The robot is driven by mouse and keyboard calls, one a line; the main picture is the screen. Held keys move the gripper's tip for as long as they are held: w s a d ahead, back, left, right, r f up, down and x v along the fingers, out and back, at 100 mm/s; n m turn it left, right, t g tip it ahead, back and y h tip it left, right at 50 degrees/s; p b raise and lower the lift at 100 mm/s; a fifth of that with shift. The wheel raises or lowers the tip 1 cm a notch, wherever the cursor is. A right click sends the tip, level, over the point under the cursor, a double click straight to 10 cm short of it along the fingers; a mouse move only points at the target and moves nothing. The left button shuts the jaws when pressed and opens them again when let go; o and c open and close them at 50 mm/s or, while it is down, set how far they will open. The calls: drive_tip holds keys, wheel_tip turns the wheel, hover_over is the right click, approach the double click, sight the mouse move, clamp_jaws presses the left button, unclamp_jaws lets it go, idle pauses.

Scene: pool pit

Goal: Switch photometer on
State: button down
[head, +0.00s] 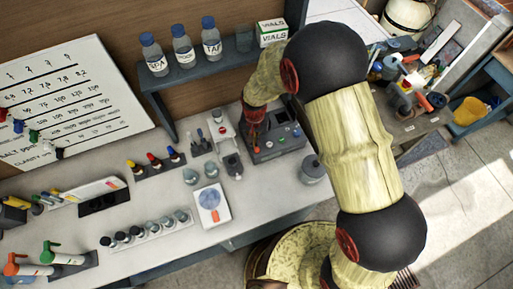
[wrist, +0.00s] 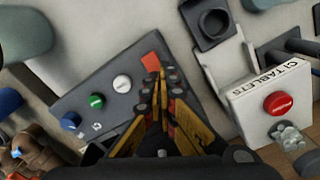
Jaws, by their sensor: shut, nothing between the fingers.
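The photometer (head: 278,153) appears to be the dark grey box at the back right of the bench, partly hidden by my arm. In the wrist view its sloped panel (wrist: 78,88) has a blue button (wrist: 71,121), a green button (wrist: 96,101), a white button (wrist: 122,83) and an orange-red square (wrist: 150,57). Small white marks lie near the blue and green buttons. My gripper (wrist: 155,78) is shut and empty, its tips over the panel just below the orange-red square. I cannot tell whether they touch. My gripper also shows in the head view (head: 251,125).
A white tablet dispenser (wrist: 262,96) with a red button stands right of the photometer in the wrist view. A dark square holder (wrist: 211,22) is above it. A shelf (head: 205,72) with bottles runs behind. A grey lidded pot (head: 312,169) sits near the front edge.

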drive_tip(key=shift+f+b, duration=0.3)
drive_tip(key=shift+f, duration=0.15)
drive_tip(key=shift+r, duration=0.15)
drive_tip(key=shift+r+p, duration=2)
drive_tip(key=shift+r, duration=1.4)
